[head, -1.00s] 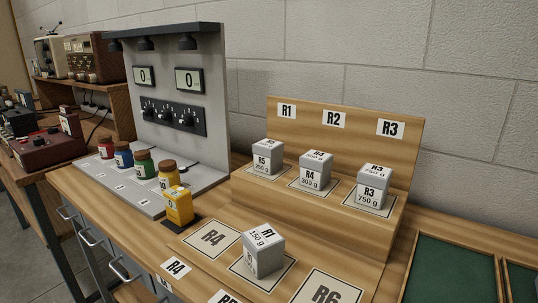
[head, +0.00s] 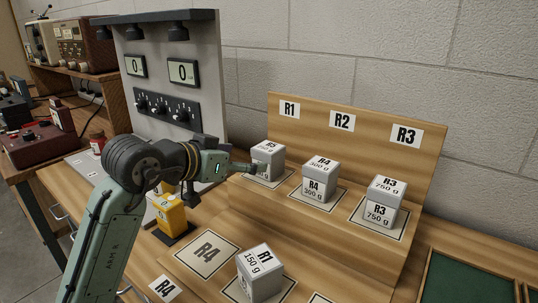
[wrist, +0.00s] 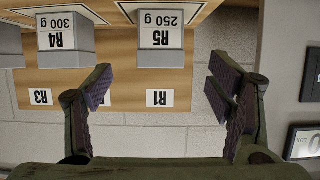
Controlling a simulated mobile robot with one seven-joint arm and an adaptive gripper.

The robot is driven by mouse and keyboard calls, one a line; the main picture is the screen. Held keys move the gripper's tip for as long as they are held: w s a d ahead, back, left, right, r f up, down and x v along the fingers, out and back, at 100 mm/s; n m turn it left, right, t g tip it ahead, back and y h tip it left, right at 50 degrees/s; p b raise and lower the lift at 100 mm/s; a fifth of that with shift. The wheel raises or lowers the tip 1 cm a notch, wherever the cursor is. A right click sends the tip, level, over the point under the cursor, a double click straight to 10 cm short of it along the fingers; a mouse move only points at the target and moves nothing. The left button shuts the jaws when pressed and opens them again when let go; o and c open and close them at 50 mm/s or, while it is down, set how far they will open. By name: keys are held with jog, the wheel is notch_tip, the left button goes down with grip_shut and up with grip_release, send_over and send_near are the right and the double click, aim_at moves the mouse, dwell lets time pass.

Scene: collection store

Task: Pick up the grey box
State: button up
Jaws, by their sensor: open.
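Several grey boxes stand in view. Box R5, 250 g (head: 268,157), is on the left pad of the wooden step. Box R4, 300 g (head: 318,181), is in the middle, and box R3, 750 g (head: 381,203), is on the right. Box R1, 150 g (head: 260,273), stands on the lower front surface. My gripper (head: 245,168) is at the left side of box R5 in the head view. In the wrist view my gripper (wrist: 160,92) is open and empty, with box R5 (wrist: 161,45) ahead between the fingers and box R4 (wrist: 66,40) to the left.
A grey panel with displays and dials (head: 165,75) stands behind my arm. A yellow block (head: 170,214) is on a dark pad below my gripper. A wooden backboard (head: 358,135) rises behind the step. A green-lined tray (head: 465,280) is at the lower right.

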aim_at(261, 158)
jog(key=x, duration=0.4)
jog(key=shift+w+d+p, duration=0.1)
jog(key=shift+d+p, duration=0.05)
jog(key=shift+p, duration=0.25)
jog(key=p+x, duration=0.1)
jog(key=x, duration=0.1)
jog(key=p+x, duration=0.1)
jog(key=x, duration=0.1)
jog(key=shift+w+r, duration=0.15)
jog(key=shift+r, duration=0.05)
jog(key=shift+w+d+f, duration=0.25)
jog(key=shift+w+f, duration=0.05)
jog(key=shift+w, duration=0.05)
jog(key=c, duration=1.5)
